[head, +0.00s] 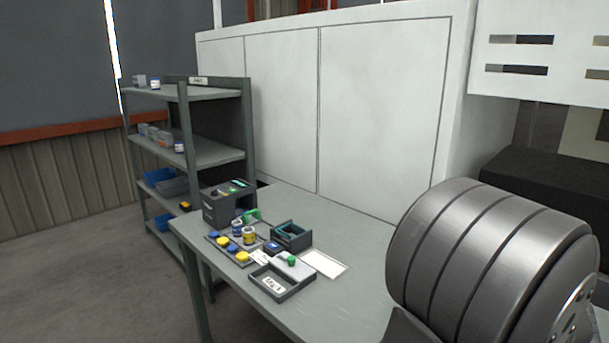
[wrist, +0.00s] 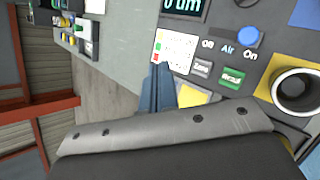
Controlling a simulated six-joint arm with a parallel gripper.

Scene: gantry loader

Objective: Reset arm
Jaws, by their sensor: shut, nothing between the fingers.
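My gripper (wrist: 158,72) shows in the wrist view as two blue-grey fingers side by side, shut with nothing between them. The fingertips appear over the lower left edge of a white label with coloured marks (wrist: 175,48) on a grey panel (wrist: 222,53). I cannot tell whether they touch it. In the head view I do not see the fingers.
The panel bears a display (wrist: 185,7), a blue round button (wrist: 248,37), a green button (wrist: 233,79) and a cup-like ring (wrist: 296,90). In the head view, a table (head: 345,290) holds trays and small jars; a shelf rack (head: 215,152) stands behind.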

